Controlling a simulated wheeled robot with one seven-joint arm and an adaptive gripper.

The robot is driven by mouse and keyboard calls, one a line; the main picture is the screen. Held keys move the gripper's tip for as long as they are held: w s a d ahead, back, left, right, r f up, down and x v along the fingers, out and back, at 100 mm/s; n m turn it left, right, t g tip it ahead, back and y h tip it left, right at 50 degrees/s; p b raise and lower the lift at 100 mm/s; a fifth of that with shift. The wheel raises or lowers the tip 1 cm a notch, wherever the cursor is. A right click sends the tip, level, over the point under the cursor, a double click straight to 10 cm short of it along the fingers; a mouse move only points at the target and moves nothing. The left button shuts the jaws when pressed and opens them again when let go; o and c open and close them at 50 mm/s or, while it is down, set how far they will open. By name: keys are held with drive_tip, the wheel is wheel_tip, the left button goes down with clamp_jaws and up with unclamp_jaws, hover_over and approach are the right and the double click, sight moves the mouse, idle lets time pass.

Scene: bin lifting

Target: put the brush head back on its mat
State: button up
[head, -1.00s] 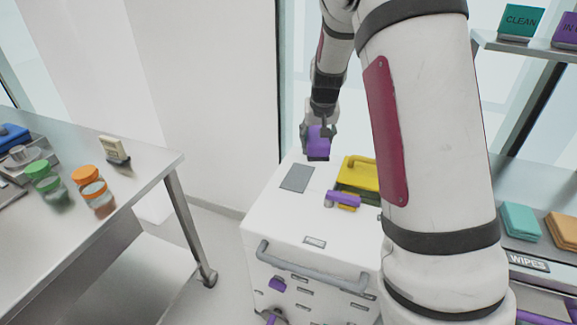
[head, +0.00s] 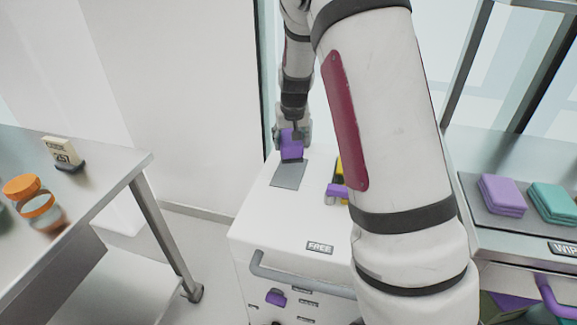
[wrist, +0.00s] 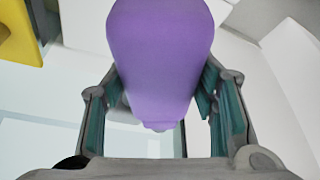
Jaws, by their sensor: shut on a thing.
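My gripper (head: 292,134) is shut on a purple brush head (head: 291,153). In the wrist view the brush head (wrist: 160,60) fills the space between the two fingers and sticks out past them. In the head view it overlaps the far end of a flat grey mat (head: 288,178) on the white cart's top. Whether it touches the mat or hangs just above it, I cannot tell. The near part of the mat is bare.
On the white cart (head: 265,215), a purple-ended item (head: 338,192) and a yellow thing (head: 340,170) sit right of the mat, partly hidden by my arm. A steel table (head: 100,180) with jars stands left. A counter with folded wipes (head: 502,195) stands right.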

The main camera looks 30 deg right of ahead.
wheel_tip(320, 180, down, 8)
drive_tip(key=shift+r+b, duration=0.25)
drive_tip(key=shift+b, duration=0.25)
drive_tip(key=shift+r, duration=0.1)
drive_tip(key=o, duration=1.1)
